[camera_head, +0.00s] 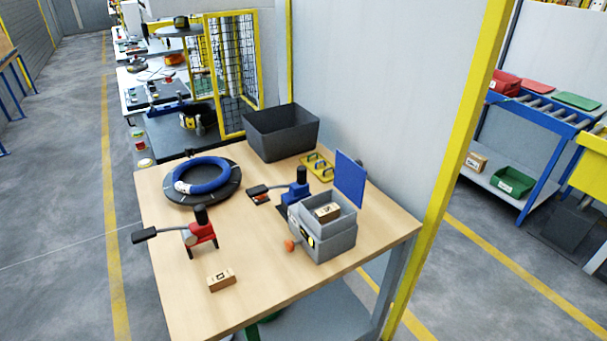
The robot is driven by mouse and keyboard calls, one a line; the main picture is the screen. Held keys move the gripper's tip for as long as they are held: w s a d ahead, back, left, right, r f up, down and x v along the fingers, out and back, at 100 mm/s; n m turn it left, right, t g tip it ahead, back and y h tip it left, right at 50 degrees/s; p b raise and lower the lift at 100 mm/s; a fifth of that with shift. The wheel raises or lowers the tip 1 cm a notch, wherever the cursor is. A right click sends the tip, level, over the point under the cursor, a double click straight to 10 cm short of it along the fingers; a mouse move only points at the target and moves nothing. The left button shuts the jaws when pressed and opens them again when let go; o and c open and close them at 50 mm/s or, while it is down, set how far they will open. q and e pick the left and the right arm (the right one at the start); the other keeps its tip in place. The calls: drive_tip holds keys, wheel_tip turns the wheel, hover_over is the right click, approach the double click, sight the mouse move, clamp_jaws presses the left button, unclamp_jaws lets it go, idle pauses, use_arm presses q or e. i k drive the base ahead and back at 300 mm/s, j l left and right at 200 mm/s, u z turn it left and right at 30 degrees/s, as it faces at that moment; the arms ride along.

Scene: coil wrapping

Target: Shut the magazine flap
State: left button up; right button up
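A grey magazine box (337,237) stands on the wooden table, right of the middle. Its blue flap (350,179) stands upright, open, at the back right edge of the box. A small brown carton (327,212) lies inside the open top. Neither of my grippers shows in the head view.
A blue coil (202,176) lies on a dark disc at the table's left. A red-bodied tool (200,230), a blue-bodied tool (296,188), a brown carton (221,280), a yellow rack (318,167) and a dark bin (281,132) share the table (275,290). A yellow-edged wall stands behind on the right.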

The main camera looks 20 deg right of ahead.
sight(350, 177)
drive_tip(key=i+l+u, duration=0.15)
drive_tip(key=l+u, duration=0.45)
drive_tip(key=l, duration=0.15)
drive_tip(key=i+l+u, duration=0.1)
drive_tip(key=l+u, duration=0.2)
drive_tip(key=l, duration=0.15)
drive_tip(key=l+u, duration=0.15)
drive_tip(key=l, duration=1.45)
drive_tip(key=k, duration=0.3)
